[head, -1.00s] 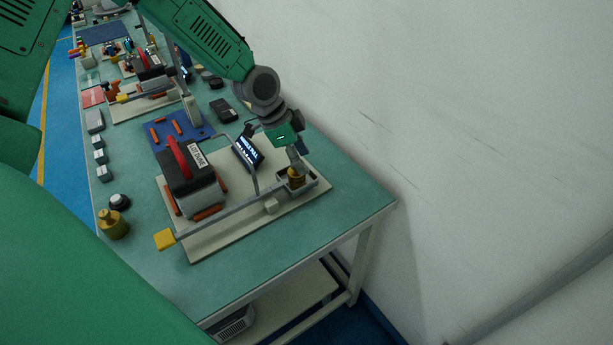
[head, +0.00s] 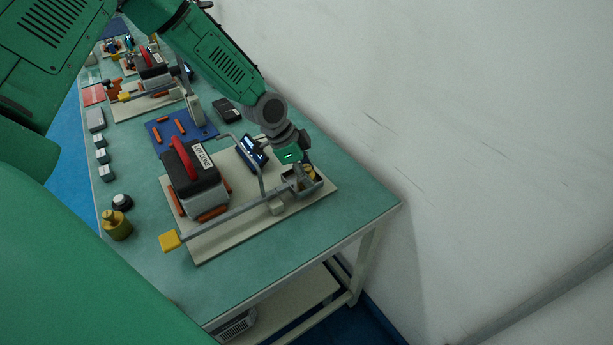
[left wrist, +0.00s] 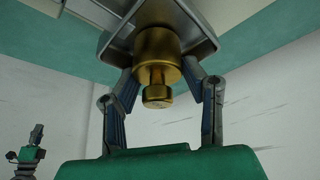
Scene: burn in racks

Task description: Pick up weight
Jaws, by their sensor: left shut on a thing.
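A small brass weight (head: 308,171) stands in a small grey tray (head: 318,188) at the right end of a lever arm on the bench fixture. It also shows in the left wrist view (left wrist: 157,55), its narrow knob pointing toward my palm. My left gripper (head: 302,176) reaches down over the tray from behind. In the head view the fingers partly hide the weight. My right gripper is not in view.
A black and red box (head: 194,175) sits on the fixture's pale base plate (head: 232,232). A yellow block (head: 170,241) ends the lever. A larger brass weight (head: 117,226) and a black knob (head: 121,202) stand at left. A small display (head: 252,150) and a white wall are close to my arm.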

